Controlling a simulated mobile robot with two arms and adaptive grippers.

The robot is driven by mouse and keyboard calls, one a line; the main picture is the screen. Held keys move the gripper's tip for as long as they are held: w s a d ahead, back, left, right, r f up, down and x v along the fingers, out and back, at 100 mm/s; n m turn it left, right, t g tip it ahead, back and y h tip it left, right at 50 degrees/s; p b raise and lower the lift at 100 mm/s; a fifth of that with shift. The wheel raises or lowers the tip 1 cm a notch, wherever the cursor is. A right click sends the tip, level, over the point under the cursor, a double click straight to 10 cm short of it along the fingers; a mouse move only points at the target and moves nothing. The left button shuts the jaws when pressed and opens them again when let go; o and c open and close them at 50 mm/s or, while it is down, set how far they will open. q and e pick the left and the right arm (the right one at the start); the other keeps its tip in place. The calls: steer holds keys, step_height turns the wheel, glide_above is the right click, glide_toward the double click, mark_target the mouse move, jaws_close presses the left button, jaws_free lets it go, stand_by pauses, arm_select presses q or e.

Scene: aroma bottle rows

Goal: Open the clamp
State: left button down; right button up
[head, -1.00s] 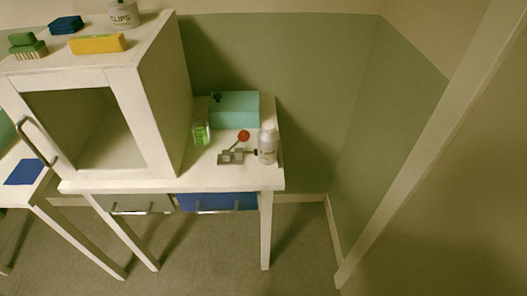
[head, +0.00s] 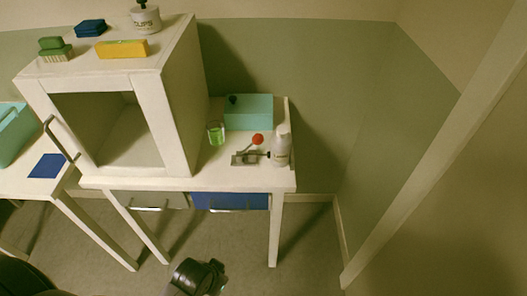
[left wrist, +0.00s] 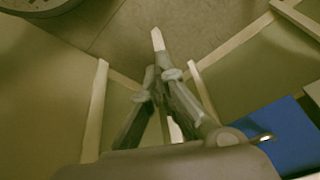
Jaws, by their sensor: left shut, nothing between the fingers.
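The clamp (head: 246,158) is a small grey metal toggle clamp with a red ball (head: 258,139) on its handle. It stands near the right end of the white table in the head view, its handle slanting up to the right. Its dark tip points at the white bottle (head: 281,150) and seems to touch it. My left gripper (head: 208,272) shows at the bottom edge of the head view, low in front of the table and well apart from the clamp. In the left wrist view its fingers (left wrist: 162,75) are together and empty. My right gripper is out of view.
A glass with green liquid (head: 216,134) and a teal box (head: 249,111) stand behind the clamp. An open white cabinet (head: 182,110) rises to its left. A blue drawer (head: 232,201) is below. The floor in front of the table is free.

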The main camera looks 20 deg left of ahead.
mark_target(252, 144)
arm_select(q)
steer(key=w+d+r+m+t, duration=0.1)
steer(key=w+r+m+t, duration=0.2)
steer(key=w+r+m, duration=0.3)
steer(key=w+d+r+m+t+h, duration=0.1)
steer(key=w+r+m+t, duration=0.3)
steer(key=r+m, duration=0.5)
steer(key=w+d+r+m+t+h, duration=0.1)
steer(key=w+d+r+m+t, duration=0.2)
steer(key=w+r+m, duration=0.4)
steer(key=shift+w+d+r+m+t+p, duration=0.2)
steer(key=shift+w+d+m+t+p, duration=0.15)
steer(key=shift+w+m, duration=0.45)
steer(key=shift+a, duration=0.1)
steer(key=p+x, duration=0.1)
steer(key=x, duration=0.9)
steer(key=shift+w+a, duration=0.15)
steer(key=shift+w, duration=0.05)
steer(key=shift+w+a+r+p, duration=0.5)
steer(key=shift+a+r, duration=0.15)
steer(key=shift+a, duration=0.25)
steer(key=shift+w+a+r, duration=0.2)
steer(key=shift+w+a, duration=0.1)
steer(key=shift+a, duration=0.15)
steer(key=shift+s+a+r+n, duration=0.1)
steer(key=shift+a+r+n, duration=0.1)
steer(key=shift+r+n, duration=0.1)
